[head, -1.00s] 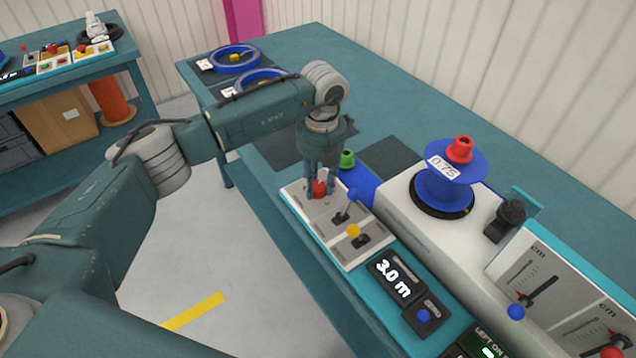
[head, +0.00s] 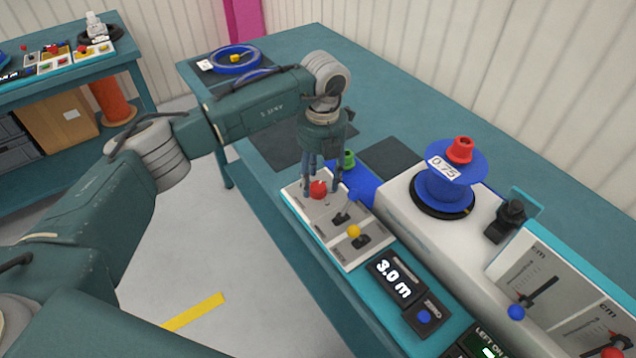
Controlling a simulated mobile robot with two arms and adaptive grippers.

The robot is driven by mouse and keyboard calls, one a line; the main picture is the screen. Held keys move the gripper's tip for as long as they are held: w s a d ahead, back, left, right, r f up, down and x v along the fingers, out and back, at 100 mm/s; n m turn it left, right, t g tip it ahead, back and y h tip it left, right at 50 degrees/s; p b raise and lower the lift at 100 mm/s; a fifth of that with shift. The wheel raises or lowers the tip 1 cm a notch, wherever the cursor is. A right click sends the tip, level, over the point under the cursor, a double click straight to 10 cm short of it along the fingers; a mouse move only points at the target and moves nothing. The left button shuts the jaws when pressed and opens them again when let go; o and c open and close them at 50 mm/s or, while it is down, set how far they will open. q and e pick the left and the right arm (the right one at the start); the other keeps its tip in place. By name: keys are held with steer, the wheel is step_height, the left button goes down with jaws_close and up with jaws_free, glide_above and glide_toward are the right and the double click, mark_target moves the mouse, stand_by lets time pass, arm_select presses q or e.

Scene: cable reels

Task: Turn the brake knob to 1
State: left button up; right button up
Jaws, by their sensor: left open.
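The control panel (head: 333,222) at the near edge of the bench carries a red knob (head: 318,190), a blue-tipped lever (head: 352,196) and a yellow-tipped lever (head: 354,231). I cannot read the labels, so which one is the brake knob is not clear from lettering. My left gripper (head: 319,182) points down at the red knob with its fingers apart. The fingers show beside and just behind the knob, which is in plain sight; I cannot tell whether they touch it. My right gripper is not in view.
A blue reel marked 0.75 (head: 451,185) with a red cap (head: 460,150) stands on the white machine to the right. A display (head: 394,279) reads 3.0 m. A green knob (head: 347,159) stands just behind the gripper. Blue cable coils (head: 237,60) lie at the far end.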

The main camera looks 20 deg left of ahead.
mark_target(320, 187)
arm_select(q)
step_height(320, 187, up, 10)
steer(key=shift+d, duration=0.15)
steer(key=shift+s+f, duration=0.1)
stand_by(0.5)
